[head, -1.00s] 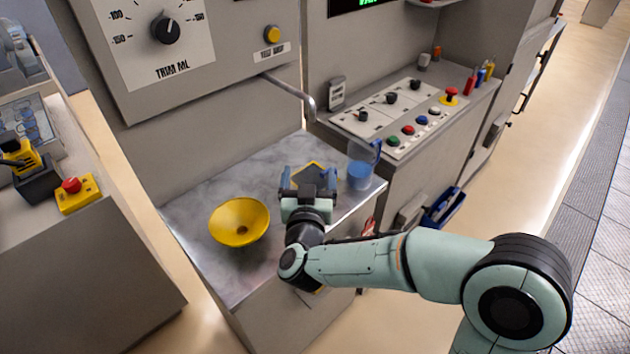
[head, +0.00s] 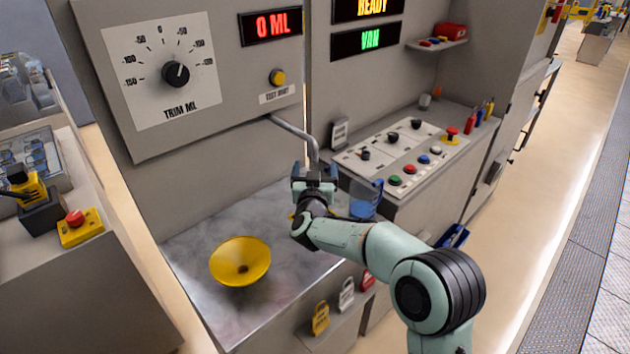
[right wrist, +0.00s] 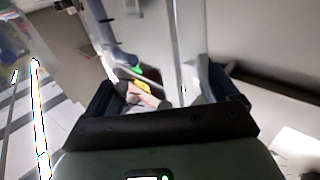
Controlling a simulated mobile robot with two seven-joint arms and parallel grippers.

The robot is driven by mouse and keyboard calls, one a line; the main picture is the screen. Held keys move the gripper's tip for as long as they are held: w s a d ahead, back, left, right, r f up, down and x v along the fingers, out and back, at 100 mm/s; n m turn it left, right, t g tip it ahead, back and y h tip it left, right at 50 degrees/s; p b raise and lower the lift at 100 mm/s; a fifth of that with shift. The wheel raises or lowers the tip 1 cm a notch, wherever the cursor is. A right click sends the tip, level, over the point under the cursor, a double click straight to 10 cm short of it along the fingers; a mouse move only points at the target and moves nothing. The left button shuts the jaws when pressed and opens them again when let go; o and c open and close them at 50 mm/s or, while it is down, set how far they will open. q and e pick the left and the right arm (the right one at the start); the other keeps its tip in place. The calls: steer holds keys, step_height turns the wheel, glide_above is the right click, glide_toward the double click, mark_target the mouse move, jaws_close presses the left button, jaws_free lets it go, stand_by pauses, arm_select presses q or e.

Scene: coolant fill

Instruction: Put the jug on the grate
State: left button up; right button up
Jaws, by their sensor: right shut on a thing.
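My right gripper (head: 314,174) is just under the spout (head: 298,132), over the back of the metal worktop. In the right wrist view its fingers (right wrist: 165,95) are closed on a clear, see-through thing, which I take to be the jug (right wrist: 181,50). The gripper hides it in the head view. A yellow-edged dark plate, likely the grate (head: 292,215), is mostly hidden below the gripper. A second clear vessel with blue liquid (head: 364,202) stands to the right, partly behind my arm. My left gripper is not in view.
A yellow bowl (head: 240,262) stands at the left of the worktop (head: 205,305). A panel with knobs and coloured buttons (head: 372,160) is at the right. Displays read 0 ML (head: 272,25) and READY (head: 367,7).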

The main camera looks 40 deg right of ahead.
steer(key=shift+f+b, duration=0.3)
steer(key=shift+f, duration=1.4)
steer(key=shift+f, duration=0.2)
steer(key=o, duration=1.3)
steer(key=shift+r, duration=0.3)
steer(key=v, duration=1.2)
steer(key=shift+f+b, duration=0.1)
steer(key=shift+b, duration=0.25)
